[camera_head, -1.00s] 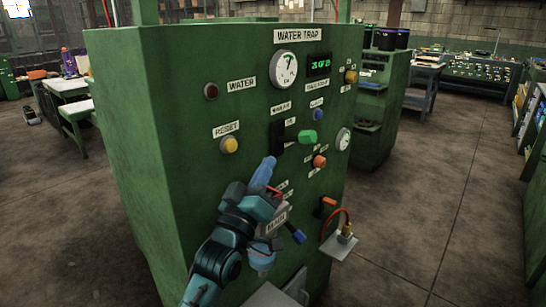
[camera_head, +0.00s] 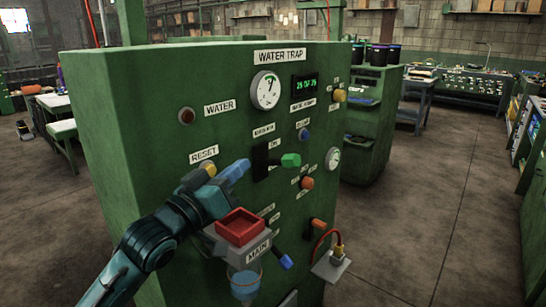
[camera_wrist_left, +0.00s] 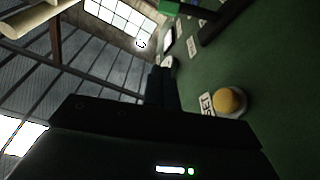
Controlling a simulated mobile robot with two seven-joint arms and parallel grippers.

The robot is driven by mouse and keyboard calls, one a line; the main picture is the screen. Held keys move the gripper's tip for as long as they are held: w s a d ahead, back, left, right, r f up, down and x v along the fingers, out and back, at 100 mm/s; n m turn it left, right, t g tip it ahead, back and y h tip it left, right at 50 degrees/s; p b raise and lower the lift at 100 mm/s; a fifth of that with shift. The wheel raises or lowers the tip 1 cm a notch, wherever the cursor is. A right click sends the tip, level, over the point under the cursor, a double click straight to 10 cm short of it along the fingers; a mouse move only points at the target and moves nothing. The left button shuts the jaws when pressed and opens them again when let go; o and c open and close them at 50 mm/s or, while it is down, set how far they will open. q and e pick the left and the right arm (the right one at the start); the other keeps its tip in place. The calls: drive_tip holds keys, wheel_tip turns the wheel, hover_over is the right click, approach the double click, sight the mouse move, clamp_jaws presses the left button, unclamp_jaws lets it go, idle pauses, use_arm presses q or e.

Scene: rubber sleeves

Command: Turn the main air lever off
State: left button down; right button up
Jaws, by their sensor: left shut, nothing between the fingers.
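The main air lever has a green handle (camera_head: 290,160) that sticks out to the right from a black slotted plate (camera_head: 261,161) on the green panel. A small label sits above the plate. My left gripper (camera_head: 243,167) is shut and empty, its blue fingertips just left of the black plate and apart from the green handle. In the left wrist view the dark fingers (camera_wrist_left: 160,86) point up the picture along the panel, and a green piece, probably the handle (camera_wrist_left: 170,6), shows at the top edge. My right gripper is not in view.
The yellow reset button (camera_head: 207,167) is close behind my left wrist; it also shows in the left wrist view (camera_wrist_left: 230,100). A red tray (camera_head: 240,226) and a blue lever (camera_head: 284,262) are below. A gauge (camera_head: 265,90) is above. An orange knob (camera_head: 307,183) is lower right.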

sight(278, 163)
use_arm(q)
drive_tip(key=w+d+f+p, duration=0.1)
drive_tip(key=w+d+p, duration=0.1)
drive_tip(key=w+d, duration=0.5)
drive_tip(key=shift+w+f, duration=0.15)
drive_tip(key=shift+w, duration=0.9)
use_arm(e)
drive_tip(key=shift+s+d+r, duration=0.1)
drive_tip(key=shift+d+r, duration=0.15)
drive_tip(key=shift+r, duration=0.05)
